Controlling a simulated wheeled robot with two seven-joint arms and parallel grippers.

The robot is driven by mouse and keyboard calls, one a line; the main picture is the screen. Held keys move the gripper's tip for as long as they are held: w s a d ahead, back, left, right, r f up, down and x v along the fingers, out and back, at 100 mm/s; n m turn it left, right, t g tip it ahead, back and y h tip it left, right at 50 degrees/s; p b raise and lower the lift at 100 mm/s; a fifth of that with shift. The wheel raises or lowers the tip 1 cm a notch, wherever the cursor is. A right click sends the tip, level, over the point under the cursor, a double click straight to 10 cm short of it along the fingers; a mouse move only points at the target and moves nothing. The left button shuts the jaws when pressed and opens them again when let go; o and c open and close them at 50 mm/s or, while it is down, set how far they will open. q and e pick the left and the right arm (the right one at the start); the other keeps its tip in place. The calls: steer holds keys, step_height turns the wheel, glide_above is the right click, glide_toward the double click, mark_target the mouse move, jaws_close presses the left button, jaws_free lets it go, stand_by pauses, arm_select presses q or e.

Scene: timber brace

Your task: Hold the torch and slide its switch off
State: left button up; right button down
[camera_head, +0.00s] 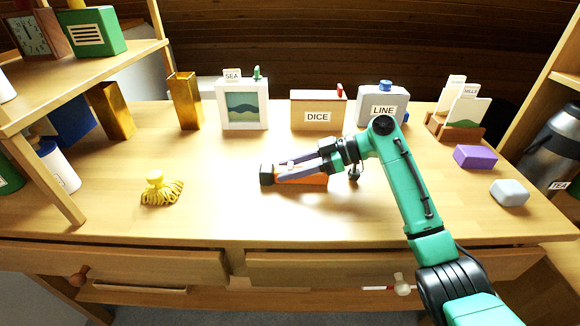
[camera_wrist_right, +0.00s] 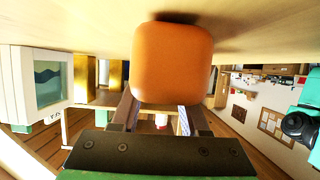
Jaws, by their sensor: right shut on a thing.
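The torch (camera_head: 308,181), with an orange body and a dark end at the left, lies on the wooden table top near the middle in the head view. My right gripper (camera_head: 280,170) comes over it from the right, its fingers shut on the torch. In the right wrist view the torch's orange body (camera_wrist_right: 172,62) fills the upper middle, in front of my right gripper's fingers (camera_wrist_right: 160,115). A small pale patch shows between the fingers in the head view; I cannot tell whether it is the switch. My left gripper is not in view.
Behind stand the SEA picture box (camera_head: 243,104), the DICE box (camera_head: 318,111) and the grey LINE box (camera_head: 398,104). A yellow tasselled thing (camera_head: 160,190) lies at left. The front middle of the table is clear.

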steer(key=shift+f, duration=0.1)
stand_by(0.5)
steer(key=shift+f, duration=0.1)
stand_by(0.6)
steer(key=shift+c, duration=1.7)
jaws_free()
